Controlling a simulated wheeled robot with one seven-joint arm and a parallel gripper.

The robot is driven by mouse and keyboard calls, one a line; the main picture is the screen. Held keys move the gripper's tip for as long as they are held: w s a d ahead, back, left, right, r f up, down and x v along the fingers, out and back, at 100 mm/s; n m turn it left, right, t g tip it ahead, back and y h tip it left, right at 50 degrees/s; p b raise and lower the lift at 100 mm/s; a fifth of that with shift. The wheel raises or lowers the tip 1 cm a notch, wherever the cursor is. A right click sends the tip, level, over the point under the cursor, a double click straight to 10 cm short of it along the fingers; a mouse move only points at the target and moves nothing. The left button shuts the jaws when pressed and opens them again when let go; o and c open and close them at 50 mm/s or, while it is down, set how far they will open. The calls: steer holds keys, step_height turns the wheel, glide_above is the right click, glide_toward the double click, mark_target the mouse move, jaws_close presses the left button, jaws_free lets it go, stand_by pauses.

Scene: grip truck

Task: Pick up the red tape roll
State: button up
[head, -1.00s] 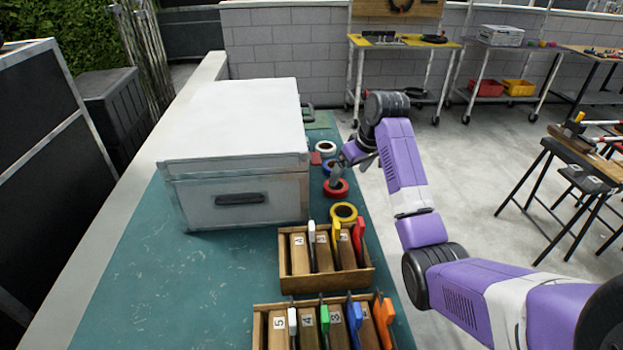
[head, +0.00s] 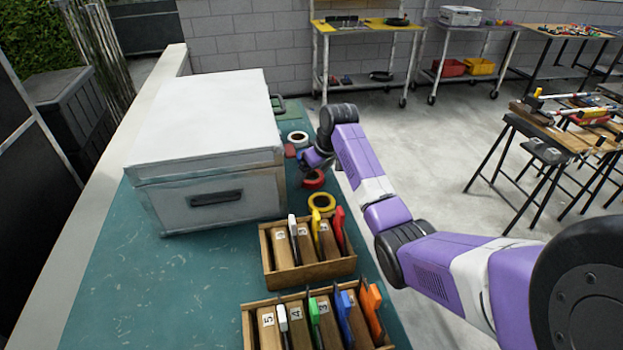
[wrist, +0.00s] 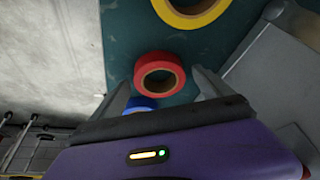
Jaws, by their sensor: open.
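The red tape roll (head: 314,179) lies flat on the green bench top, beyond the yellow tape roll (head: 321,202) and beside the grey metal case. My gripper (head: 312,160) is just past the red roll in the head view, and the arm partly covers that area. In the wrist view the red tape roll (wrist: 159,74) shows whole, ahead of and between the two spread fingers of my gripper (wrist: 160,88). The fingers are open and nothing is between them. A blue tape roll (wrist: 140,104) is partly hidden behind my gripper's body.
The grey metal case (head: 207,160) stands close to the left of the rolls. Wooden boxes (head: 308,272) with several coloured-handled tools stand nearer on the bench. A white tape roll (head: 297,138) lies farther back. The bench's right edge is close to the rolls.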

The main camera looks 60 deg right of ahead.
steer(key=c, duration=1.4)
steer(key=shift+c, duration=0.4)
steer(key=shift+r, duration=0.2)
